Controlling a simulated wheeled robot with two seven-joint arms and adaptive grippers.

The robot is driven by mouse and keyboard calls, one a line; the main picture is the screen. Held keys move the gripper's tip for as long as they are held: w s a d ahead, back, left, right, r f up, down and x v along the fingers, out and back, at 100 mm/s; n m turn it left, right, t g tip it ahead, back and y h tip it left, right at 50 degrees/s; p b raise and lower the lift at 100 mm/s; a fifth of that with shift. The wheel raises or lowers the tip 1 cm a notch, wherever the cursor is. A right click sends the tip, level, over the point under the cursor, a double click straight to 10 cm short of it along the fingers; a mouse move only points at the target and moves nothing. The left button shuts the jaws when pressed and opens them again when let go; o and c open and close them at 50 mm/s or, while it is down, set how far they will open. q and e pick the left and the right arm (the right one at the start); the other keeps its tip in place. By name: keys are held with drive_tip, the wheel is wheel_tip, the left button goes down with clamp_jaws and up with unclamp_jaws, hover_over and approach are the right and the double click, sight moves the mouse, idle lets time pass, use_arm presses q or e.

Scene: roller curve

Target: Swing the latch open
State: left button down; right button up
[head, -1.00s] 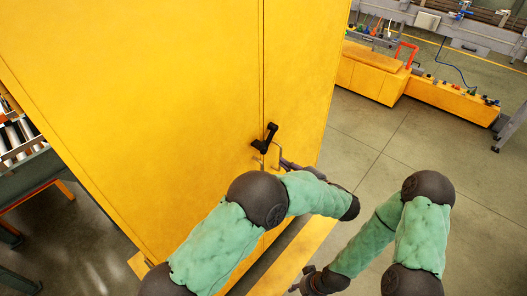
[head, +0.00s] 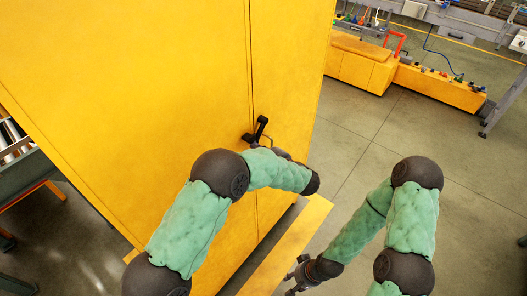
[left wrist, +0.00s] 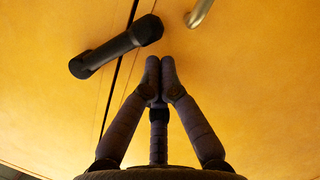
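The latch (head: 257,130) is a black handle on the front of a tall yellow cabinet (head: 180,70), beside the seam between its doors. In the left wrist view the latch (left wrist: 115,46) lies slanted across the dark seam. My left gripper (left wrist: 160,66) has its fingertips together with nothing between them. They are just below and right of the latch, apart from it in the picture. In the head view my left arm mostly hides this gripper. My right gripper (head: 290,281) hangs low near the bottom edge, its fingers spread and empty.
A metal pull handle (left wrist: 199,12) is on the door right of the latch. Roller conveyor (head: 15,140) stands at left, a yellow bench (head: 440,87) at back right. The floor on the right is clear.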

use_arm(q)
drive_tip(key=shift+w+a, duration=0.4)
drive_tip(key=shift+f, duration=0.1)
drive_tip(key=shift+w+d+f+n+t+b, duration=0.35)
drive_tip(key=shift+f+n+b, duration=0.45)
drive_tip(key=shift+b, duration=1.45)
drive_tip(key=shift+w+d+f+n+t+b, duration=0.2)
drive_tip(key=shift+w+d+f+n+b, duration=0.3)
drive_tip(key=shift+n+b, duration=1.15)
drive_tip(key=shift+w+d+f+n+t+b, duration=0.3)
drive_tip(key=shift+w+f+b, duration=0.3)
drive_tip(key=shift+b, duration=2.2)
drive_tip(key=shift+a, duration=0.1)
